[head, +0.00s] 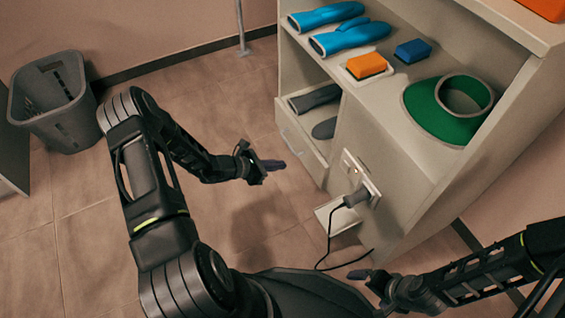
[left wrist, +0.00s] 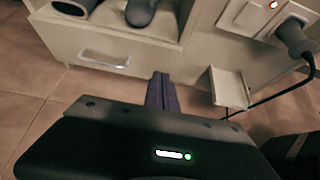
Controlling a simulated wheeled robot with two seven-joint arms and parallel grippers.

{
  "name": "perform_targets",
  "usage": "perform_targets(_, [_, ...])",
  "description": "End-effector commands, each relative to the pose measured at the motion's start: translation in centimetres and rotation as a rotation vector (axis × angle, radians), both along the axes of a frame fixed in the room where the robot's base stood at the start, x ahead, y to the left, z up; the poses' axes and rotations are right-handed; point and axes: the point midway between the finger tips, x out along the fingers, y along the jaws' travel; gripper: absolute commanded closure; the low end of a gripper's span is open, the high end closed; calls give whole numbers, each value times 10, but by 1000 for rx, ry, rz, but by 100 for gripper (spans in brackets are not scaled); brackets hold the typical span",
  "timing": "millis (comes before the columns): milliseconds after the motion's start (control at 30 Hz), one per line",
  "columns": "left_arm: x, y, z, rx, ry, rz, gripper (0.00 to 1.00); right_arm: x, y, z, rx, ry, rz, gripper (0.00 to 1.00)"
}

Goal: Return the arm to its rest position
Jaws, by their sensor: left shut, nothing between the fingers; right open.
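My left gripper (head: 272,165) is shut and empty, held over the floor to the left of the cabinet. In the left wrist view its closed fingers (left wrist: 161,92) point at the cabinet's lower front, between the drawer and a small open flap. They appear apart from the cabinet. My right gripper (head: 362,275) is low at the lower right, in front of the cabinet, near a black cable. The head view shows its fingers too small to make out the gap. My left arm (head: 150,190) is bent at the elbow and reaches forward.
The cabinet (head: 385,150) holds blue gloves (head: 345,38), sponges and a green collar (head: 450,108). A plug (head: 356,197) sits in its side socket, with a cable hanging to the floor. A grey bin (head: 52,100) stands at the left. The floor between is clear.

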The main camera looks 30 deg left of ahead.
Motion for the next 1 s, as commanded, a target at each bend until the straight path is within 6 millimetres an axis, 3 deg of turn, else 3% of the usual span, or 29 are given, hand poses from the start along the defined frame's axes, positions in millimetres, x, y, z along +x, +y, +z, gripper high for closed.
perform_targets(433, [0, 0, -1, 2, 2, 0, 100, 0, 0, 0, 0, 0, 0, 0])
perform_targets(567, [-7, 2, -12, 45, 35, -21, 100, 0, 0, 0, 0, 0, 0, 0])
perform_targets(667, [-31, -7, -32, 119, 95, -109, 100, 0, 0, 0, 0, 0, 0, 0])
perform_targets(767, [-74, -23, -57, 223, 177, -261, 100, 0, 0, 0, 0, 0, 0, 0])
perform_targets(900, [-157, -59, -87, 481, 244, -668, 100, 0, 0, 0, 0, 0, 0, 0])
perform_targets(1000, [-195, -80, -91, 707, 175, -1005, 100, 0, 0, 0, 0, 0, 0, 0])
